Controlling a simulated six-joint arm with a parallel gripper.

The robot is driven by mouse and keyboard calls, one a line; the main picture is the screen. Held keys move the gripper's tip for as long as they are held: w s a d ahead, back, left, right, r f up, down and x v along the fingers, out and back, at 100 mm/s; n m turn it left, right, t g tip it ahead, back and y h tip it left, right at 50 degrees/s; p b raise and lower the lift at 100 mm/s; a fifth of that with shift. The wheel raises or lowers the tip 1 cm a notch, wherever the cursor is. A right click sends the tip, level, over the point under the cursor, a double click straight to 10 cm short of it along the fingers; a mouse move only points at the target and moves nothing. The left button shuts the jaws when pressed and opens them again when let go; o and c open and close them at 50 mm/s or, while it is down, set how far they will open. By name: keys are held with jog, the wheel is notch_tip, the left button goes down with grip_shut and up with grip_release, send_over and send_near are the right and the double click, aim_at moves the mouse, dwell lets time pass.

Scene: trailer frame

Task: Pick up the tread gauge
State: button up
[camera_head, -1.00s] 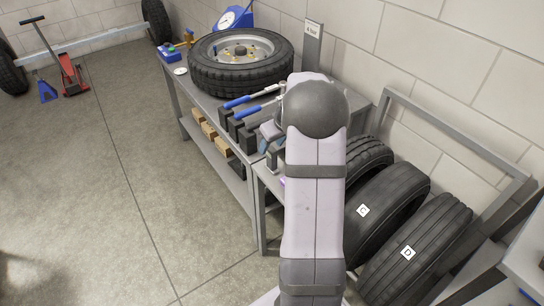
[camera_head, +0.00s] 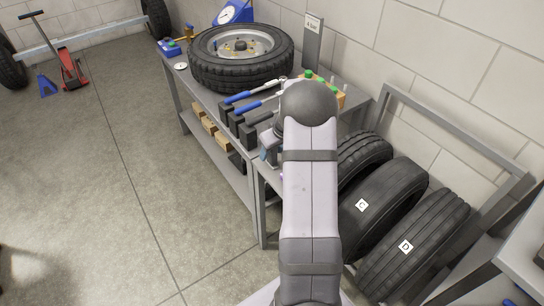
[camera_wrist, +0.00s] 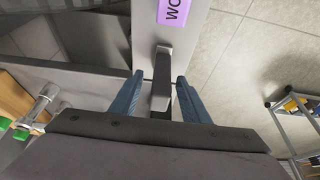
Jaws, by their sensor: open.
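A grey bar with a crosspiece, which looks like the tread gauge (camera_wrist: 162,66), lies on the narrow grey bench top in the wrist view. My gripper (camera_wrist: 160,77) is open, with one blue finger on each side of this piece. The piece stands between the fingers with gaps on both sides. Its near end reaches toward the palm and is partly hidden. In the head view my own arm covers most of the gripper and the gauge.
A purple label (camera_wrist: 172,12) lies just beyond the gauge. The workbench (camera_head: 205,97) holds a wheel (camera_head: 240,77), blue-handled tools (camera_head: 248,103) and dark blocks (camera_head: 240,125). Tyres (camera_head: 415,245) stand in a rack at right. The floor at left is mostly clear.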

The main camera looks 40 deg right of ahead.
aim_at(270, 154)
jog(key=shift+x, duration=1.65)
jog(key=shift+w, duration=0.1)
grip_shut()
jog(key=shift+r, duration=0.1)
notch_tip(270, 154, up, 10)
jog(key=shift+b, duration=0.5)
